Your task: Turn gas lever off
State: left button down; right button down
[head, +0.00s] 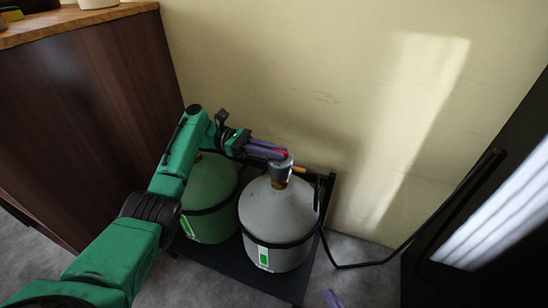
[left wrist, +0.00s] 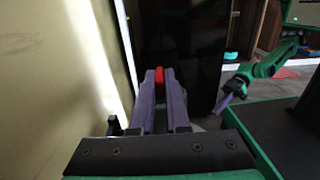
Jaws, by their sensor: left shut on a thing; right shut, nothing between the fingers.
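The gas lever is a small red handle (head: 284,154) on the valve at the top of the grey gas bottle (head: 275,212). In the left wrist view the red lever (left wrist: 159,78) shows between the tips of two purple fingers. My left gripper (head: 281,152) reaches in from the left above the bottles and is shut on the lever. The fingers hide part of the lever. My right gripper (left wrist: 222,104) is shut and empty, well away from the valve. Only its purple tip (head: 333,299) shows at the bottom of the head view.
A green gas bottle (head: 209,200) stands left of the grey one on a dark rack (head: 322,240). A black hose (head: 375,263) runs right from it. A dark wooden cabinet (head: 90,120) stands at left, a plain wall (head: 330,80) behind.

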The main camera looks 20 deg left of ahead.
jog(key=shift+f, duration=0.25)
pick_arm(q)
jog(key=c, duration=0.9)
grip_release()
